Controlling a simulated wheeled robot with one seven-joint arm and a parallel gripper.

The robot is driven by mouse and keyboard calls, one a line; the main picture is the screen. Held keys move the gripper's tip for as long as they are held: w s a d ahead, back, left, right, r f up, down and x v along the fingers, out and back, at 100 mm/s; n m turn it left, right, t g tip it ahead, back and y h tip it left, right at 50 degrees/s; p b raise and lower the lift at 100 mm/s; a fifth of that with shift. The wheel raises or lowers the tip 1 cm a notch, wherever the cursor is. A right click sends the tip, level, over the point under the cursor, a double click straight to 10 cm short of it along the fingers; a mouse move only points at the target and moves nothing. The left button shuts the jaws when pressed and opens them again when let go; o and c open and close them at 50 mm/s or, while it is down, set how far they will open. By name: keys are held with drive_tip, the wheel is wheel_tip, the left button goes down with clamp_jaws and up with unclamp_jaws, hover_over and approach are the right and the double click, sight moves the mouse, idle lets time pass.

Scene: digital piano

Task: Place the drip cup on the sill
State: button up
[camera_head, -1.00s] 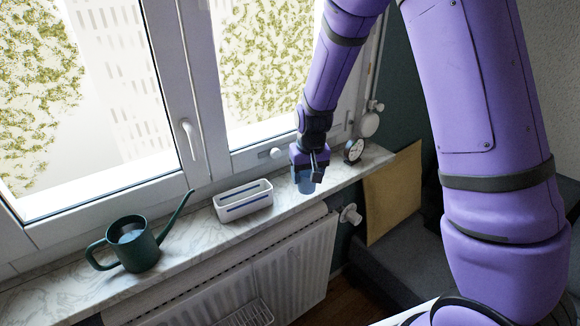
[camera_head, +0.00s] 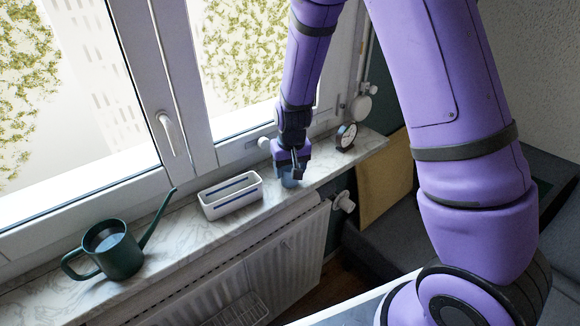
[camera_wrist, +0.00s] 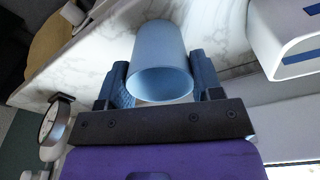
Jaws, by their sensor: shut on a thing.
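The drip cup is a light blue, open-topped cup (camera_wrist: 160,62), seen large in the wrist view between the two fingers. My gripper (camera_head: 289,174) is shut on it; in the wrist view the gripper (camera_wrist: 160,88) has one finger on each side of the cup. In the head view only a small part of the cup (camera_head: 290,183) shows below the fingers. The cup is over the marble sill (camera_head: 180,235), right of the white planter. I cannot tell whether its base touches the sill.
A white planter box (camera_head: 231,207) stands left of the cup, and a dark green watering can (camera_head: 121,258) farther left. A radiator (camera_head: 285,250) is below the sill's front edge.

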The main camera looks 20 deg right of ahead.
sight(292, 185)
drive_tip(key=o, duration=0.9)
wheel_tip(292, 185, up, 12)
drive_tip(key=s+r, duration=0.1)
drive_tip(key=s, duration=0.1)
drive_tip(key=s+d+r+t+y, duration=0.15)
drive_tip(key=s+d+r, duration=0.35)
drive_tip(key=s+r, duration=0.65)
drive_tip(key=s+d+r+t, duration=0.1)
drive_tip(key=s+r, duration=0.2)
drive_tip(key=s, duration=0.4)
drive_tip(key=s+d+r+t+h, duration=0.1)
drive_tip(key=s+d+r, duration=0.1)
drive_tip(key=s+r, duration=0.2)
drive_tip(key=s, duration=0.3)
drive_tip(key=shift+r, duration=0.25)
drive_tip(key=shift+h, duration=0.25)
